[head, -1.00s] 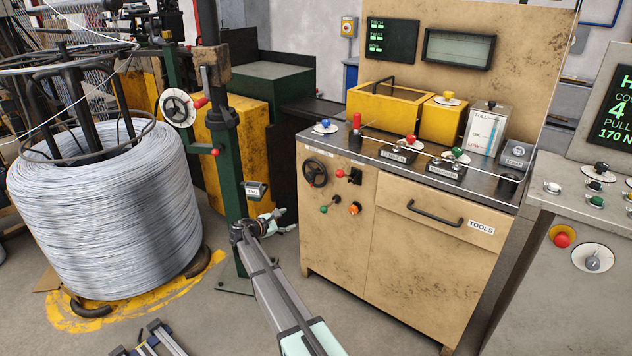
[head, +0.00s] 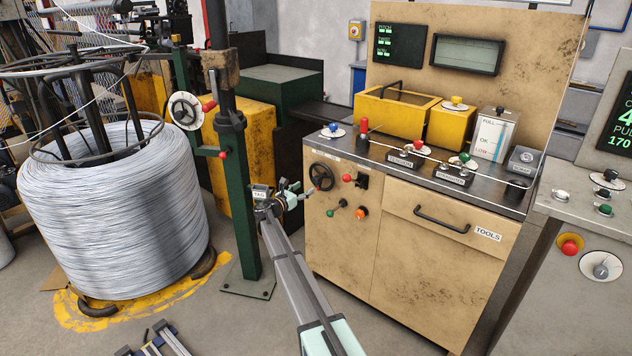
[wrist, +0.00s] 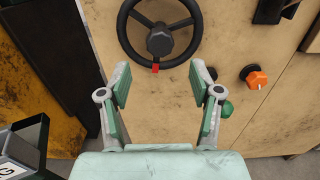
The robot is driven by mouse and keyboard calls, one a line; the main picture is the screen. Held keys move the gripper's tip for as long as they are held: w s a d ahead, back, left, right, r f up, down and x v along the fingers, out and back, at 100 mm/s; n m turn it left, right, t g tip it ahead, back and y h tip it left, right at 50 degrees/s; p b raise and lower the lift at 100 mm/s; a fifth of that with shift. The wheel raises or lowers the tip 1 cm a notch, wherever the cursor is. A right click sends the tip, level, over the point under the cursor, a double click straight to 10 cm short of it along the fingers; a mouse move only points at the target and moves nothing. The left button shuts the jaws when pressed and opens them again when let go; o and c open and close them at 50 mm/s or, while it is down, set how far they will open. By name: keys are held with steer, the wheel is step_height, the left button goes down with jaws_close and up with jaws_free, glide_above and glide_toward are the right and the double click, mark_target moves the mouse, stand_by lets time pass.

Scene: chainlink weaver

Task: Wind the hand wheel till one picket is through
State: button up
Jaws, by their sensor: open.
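A black spoked hand wheel (head: 321,177) is on the front of the tan cabinet, at its upper left. In the wrist view the hand wheel (wrist: 160,41) lies beyond my fingertips, with a dark hub and a red mark at the bottom of its rim. My gripper (head: 293,190) is just left of and below this wheel in the head view. In the wrist view my gripper (wrist: 162,82) is open and empty, its fingers below the rim and apart from it. The wheel's top is cut off there.
An orange knob (wrist: 257,78) and a green knob (wrist: 226,109) sit right of my fingers. A small labelled box (wrist: 22,145) is at lower left. A wire coil (head: 115,210) stands left.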

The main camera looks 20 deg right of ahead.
mark_target(314, 182)
steer(key=x, duration=0.8)
steer(key=shift+w+d+p, duration=0.1)
steer(key=shift+d+p, duration=0.15)
steer(key=shift+p, duration=0.15)
jaws_close()
